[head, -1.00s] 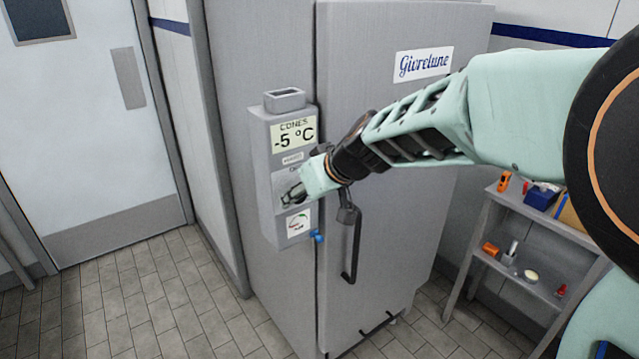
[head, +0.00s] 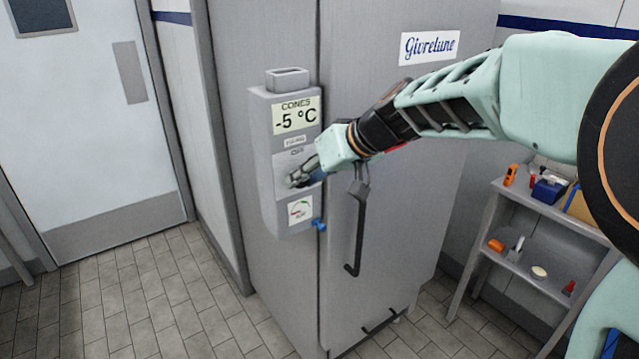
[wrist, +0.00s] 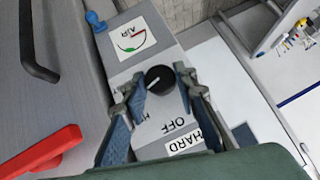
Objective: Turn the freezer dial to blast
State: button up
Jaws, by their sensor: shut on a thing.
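The freezer dial is a round black knob (wrist: 160,80) with a white line, seen in the wrist view on the grey control box (head: 262,150). The line points left and slightly down in that view. Labels OFF (wrist: 175,125) and HARD (wrist: 206,132) show nearby; another starting with H is partly hidden by a finger. No label reading blast is legible. My gripper (wrist: 158,92) has its fingers on both sides of the knob, shut on it; it also shows at the box in the head view (head: 297,179). The display (head: 297,116) reads CONES -5 °C.
A black door handle (head: 357,235) and a red bar (wrist: 40,152) are on the freezer door side. A grey shelf (head: 530,270) stands right; floor at left is clear.

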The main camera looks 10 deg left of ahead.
jog(key=y+b, duration=0.1)
jog(key=m+g+b, duration=0.1)
jog(key=m+g+y+b, duration=0.1)
jog(key=b, duration=0.1)
jog(key=shift+w+d+f+y, duration=0.2)
jog(key=shift+w+f+y, duration=0.1)
jog(key=shift+m+g+y+b, duration=1.1)
jog(key=shift+y+b, duration=0.05)
jog(key=shift+y, duration=0.25)
jog(key=o, duration=1.1)
jog(key=v, duration=1.2)
jog(key=shift+w, duration=0.1)
